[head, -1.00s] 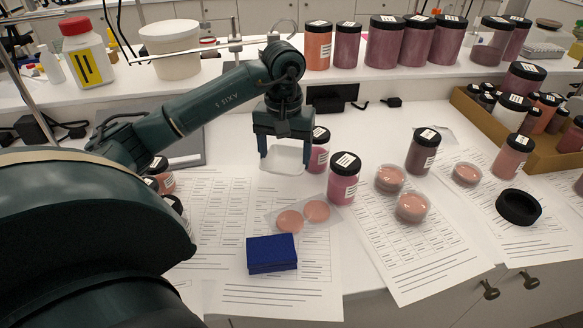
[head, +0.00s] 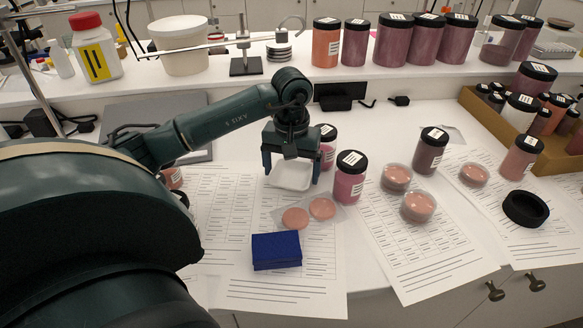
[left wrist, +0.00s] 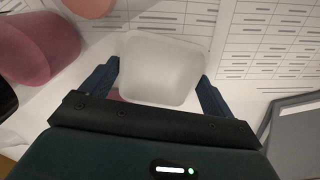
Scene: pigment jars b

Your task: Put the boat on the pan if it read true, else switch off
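The boat is a small white, shallow, square dish (head: 291,176), between the fingers of my left gripper (head: 291,172). In the left wrist view the boat (left wrist: 163,68) lies between the two dark fingers (left wrist: 160,88), which flank it closely. It moves along with the gripper, so the gripper looks shut on it. It is over the printed sheets, close to the pink jars; its height above the table is hard to tell. I cannot make out a pan or a reading for certain. A dark display-like block (head: 338,92) stands behind the gripper, its face unreadable. My right gripper is out of view.
A black-lidded pink jar (head: 349,178) stands right of the boat. Two pink discs (head: 308,213) and a blue block (head: 276,251) lie in front. Covered dishes (head: 417,206), a black ring (head: 525,208) and a jar tray (head: 470,100) are rightward. A grey panel (head: 150,108) lies left.

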